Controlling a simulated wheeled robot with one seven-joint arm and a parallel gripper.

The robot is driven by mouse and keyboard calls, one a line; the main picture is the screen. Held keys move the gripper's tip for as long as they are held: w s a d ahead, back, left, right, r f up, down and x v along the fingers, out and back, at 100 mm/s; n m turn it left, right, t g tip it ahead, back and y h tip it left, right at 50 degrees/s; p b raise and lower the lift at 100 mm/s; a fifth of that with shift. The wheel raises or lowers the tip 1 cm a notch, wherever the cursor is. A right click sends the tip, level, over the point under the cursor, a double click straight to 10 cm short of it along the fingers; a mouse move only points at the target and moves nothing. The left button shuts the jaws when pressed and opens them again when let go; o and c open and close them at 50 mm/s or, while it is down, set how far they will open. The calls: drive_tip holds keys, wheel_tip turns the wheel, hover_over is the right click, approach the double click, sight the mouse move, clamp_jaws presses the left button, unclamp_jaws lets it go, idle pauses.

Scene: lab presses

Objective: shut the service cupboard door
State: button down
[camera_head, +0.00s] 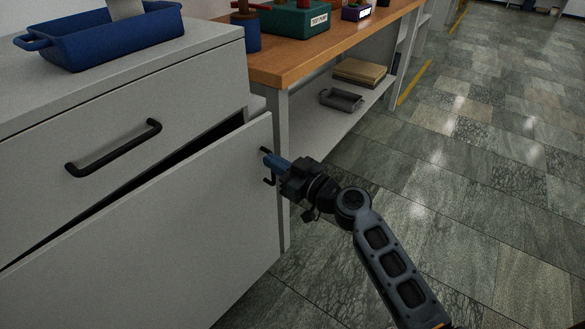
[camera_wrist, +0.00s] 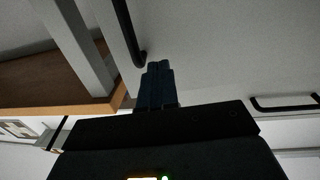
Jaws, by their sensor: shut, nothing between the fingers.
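The service cupboard door (camera_head: 170,235) is the pale grey panel below the drawer in the head view. It stands ajar, with a dark gap along its top that widens to the right. Its black handle (camera_head: 268,180) is near the right edge, partly hidden by my gripper. My gripper (camera_head: 270,162) is shut and empty, its blue fingers at the door's outer face beside the handle. In the wrist view the fingers (camera_wrist: 158,72) lie next to the end of the door handle (camera_wrist: 128,32). I cannot tell whether they touch the door.
Above the door is a closed drawer with a black handle (camera_head: 115,148). A blue tray (camera_head: 100,38) sits on the cabinet top. A wooden-topped bench (camera_head: 300,55) with a lower shelf (camera_head: 320,130) adjoins at the right. The tiled floor (camera_head: 480,180) to the right is clear.

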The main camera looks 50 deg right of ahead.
sight(254, 152)
drive_tip(key=shift+w+d, duration=0.1)
drive_tip(key=shift+w, duration=1.75)
